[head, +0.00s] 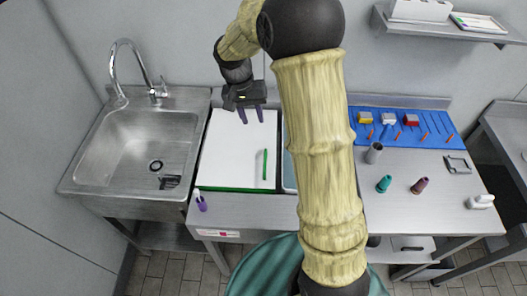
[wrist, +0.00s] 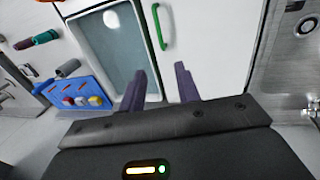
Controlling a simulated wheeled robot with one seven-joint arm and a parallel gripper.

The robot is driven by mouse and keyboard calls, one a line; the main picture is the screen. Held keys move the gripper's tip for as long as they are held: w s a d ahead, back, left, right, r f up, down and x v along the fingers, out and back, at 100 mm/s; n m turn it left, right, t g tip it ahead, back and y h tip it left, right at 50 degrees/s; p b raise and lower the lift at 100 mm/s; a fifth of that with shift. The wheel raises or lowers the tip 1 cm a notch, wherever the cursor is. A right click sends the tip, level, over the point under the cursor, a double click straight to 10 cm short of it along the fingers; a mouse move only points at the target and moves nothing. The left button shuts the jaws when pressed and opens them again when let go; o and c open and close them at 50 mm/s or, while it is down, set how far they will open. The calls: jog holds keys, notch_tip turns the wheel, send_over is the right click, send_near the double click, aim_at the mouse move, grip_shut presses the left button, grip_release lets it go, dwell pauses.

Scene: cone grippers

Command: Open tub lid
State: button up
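The tub's white lid (head: 229,143) is a flat panel set in the counter between the sink and my arm, with a green edge at its front. It lies flat and looks closed. Its green bar handle (head: 265,163) is on the right side of the lid. The lid (wrist: 212,40) and handle (wrist: 158,27) also show in the wrist view, beyond the fingers. My gripper (head: 243,116) is over the back part of the lid, apart from the handle. Its two purple fingers (wrist: 161,82) are spread, with nothing between them.
A water-filled basin (wrist: 108,52) adjoins the lid; my arm mostly hides it in the head view. A steel sink (head: 148,146) with a faucet is at left.

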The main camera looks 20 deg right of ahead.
aim_at(265, 156)
jog(key=d+f+p, duration=0.1)
jog(key=f, duration=0.4)
jog(key=d+f+p, duration=0.1)
jog(key=f, duration=0.5)
jog(key=s+d+f+p, duration=0.1)
jog(key=f, duration=0.5)
jog(key=shift+d, duration=0.15)
grip_shut()
